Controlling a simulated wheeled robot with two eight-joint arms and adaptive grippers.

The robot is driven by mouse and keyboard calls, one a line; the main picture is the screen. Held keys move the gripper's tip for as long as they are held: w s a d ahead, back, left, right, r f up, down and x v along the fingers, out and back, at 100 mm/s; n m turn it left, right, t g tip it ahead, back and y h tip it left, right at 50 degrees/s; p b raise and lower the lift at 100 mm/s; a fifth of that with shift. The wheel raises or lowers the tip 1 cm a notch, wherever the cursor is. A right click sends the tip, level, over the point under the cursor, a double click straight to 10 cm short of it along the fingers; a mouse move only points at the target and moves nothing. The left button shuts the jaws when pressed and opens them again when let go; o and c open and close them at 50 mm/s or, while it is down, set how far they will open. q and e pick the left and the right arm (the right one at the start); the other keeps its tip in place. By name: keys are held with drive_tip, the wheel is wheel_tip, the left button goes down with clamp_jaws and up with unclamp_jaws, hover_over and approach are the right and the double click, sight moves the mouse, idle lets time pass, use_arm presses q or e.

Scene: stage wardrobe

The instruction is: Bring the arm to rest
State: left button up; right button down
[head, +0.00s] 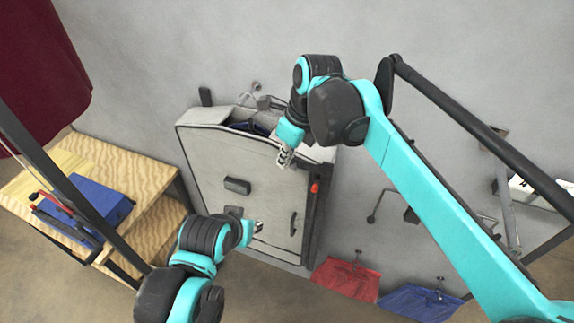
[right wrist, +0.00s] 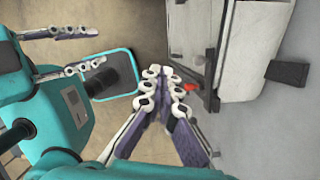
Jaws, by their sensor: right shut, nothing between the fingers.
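My right gripper (head: 284,159) is in front of the upper right part of a pale grey case in the head view. In the right wrist view its fingers (right wrist: 160,75) meet at the tips with nothing between them. My right arm (head: 425,185) is bent, reaching in from the lower right. My left gripper (head: 259,228) is low in front of the case in the head view. In the right wrist view its two fingers (right wrist: 97,47) stand apart, with no object visible between them.
The pale grey case (head: 262,180) leans at the wall, dark cloth in its open top. A dark rail (head: 480,130) crosses at right. Red cloth (head: 346,277) and blue cloth (head: 420,301) hang below.

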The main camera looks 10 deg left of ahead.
drive_tip(key=s+d+f+n+t+h+b, duration=0.1)
drive_tip(key=s+d+f+n+t+b, duration=0.1)
drive_tip(key=d+f+n+b, duration=0.5)
drive_tip(key=s+d+f+n+t+h+b, duration=0.1)
drive_tip(key=s+d+f+n+b, duration=0.4)
drive_tip(key=f, duration=1.3)
drive_tip(key=s+d+f+n+t+h+b, duration=0.1)
drive_tip(key=s+d+f+n+b, duration=0.3)
drive_tip(key=d+f+n+b, duration=0.7)
drive_tip(key=d+f+t+b, duration=0.1)
drive_tip(key=d+f+b, duration=0.1)
drive_tip(key=d, duration=0.4)
drive_tip(key=shift+s+f+t+b, duration=0.2)
drive_tip(key=shift+t+b, duration=0.2)
drive_tip(key=shift+b, duration=0.15)
drive_tip(key=shift+d, duration=0.15)
